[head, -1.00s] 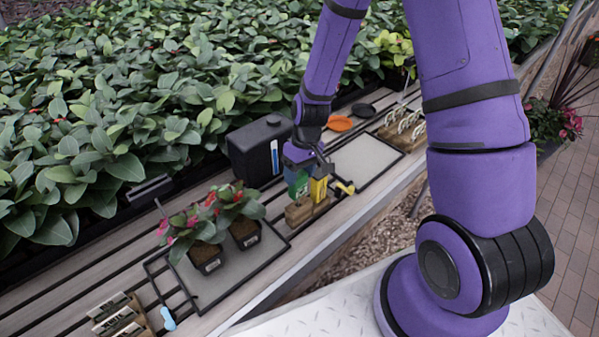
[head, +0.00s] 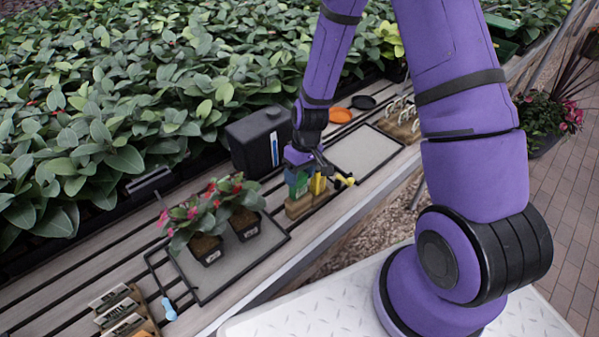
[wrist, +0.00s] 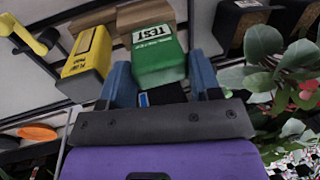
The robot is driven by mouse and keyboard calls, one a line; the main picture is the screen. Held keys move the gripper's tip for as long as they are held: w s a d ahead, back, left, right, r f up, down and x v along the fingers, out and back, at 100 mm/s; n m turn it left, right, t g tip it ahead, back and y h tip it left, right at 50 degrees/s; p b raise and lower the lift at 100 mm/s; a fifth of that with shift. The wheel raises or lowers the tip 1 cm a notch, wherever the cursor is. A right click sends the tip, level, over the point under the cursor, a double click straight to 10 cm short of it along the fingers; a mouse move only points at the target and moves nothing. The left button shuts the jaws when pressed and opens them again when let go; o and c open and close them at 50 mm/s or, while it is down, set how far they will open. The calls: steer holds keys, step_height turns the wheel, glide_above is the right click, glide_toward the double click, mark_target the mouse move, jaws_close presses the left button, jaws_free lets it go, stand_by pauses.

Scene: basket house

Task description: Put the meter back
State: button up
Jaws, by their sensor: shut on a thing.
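My gripper (head: 302,166) is shut on a green meter (wrist: 158,58), with one blue finger on each side of it. The meter has a white label reading "TEST"; in the head view it shows as a small green block (head: 297,184). It is upright over a wooden stand (head: 300,206), close to its left part. I cannot tell whether its foot is in the stand or just above. A yellow meter (wrist: 88,55) stands in the right part of the stand, beside the green one, and is partly hidden by my gripper in the head view (head: 318,184).
A yellow hooked tool (head: 345,181) is just right of the stand. A black box (head: 258,142) stands behind, left of my gripper. Potted red flowers (head: 207,247) stand on a grey tray to the left.

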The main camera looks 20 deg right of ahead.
steer(key=o, duration=1.5)
steer(key=s+d+r+t+h, duration=0.1)
steer(key=d+r, duration=0.1)
steer(key=r, duration=0.9)
steer(key=s+d+r+t, duration=0.1)
steer(key=r, duration=1.1)
steer(key=shift+s+d+r+m+t+h, duration=0.2)
steer(key=shift+s+d+r+m+t, duration=0.45)
steer(key=shift+s+r, duration=2.45)
steer(key=shift+s+d+r+m+t+h, duration=0.2)
steer(key=shift+s+d+r+m+t, duration=0.35)
steer(key=shift+s+r, duration=2.5)
steer(key=shift+s+d+r+m+t+h, duration=0.2)
steer(key=shift+s+d+r+m+t, duration=0.5)
steer(key=shift+s+r, duration=2.35)
steer(key=shift+s+a+f, duration=0.3)
steer(key=shift+s+f, duration=0.05)
steer(key=shift+f, duration=0.05)
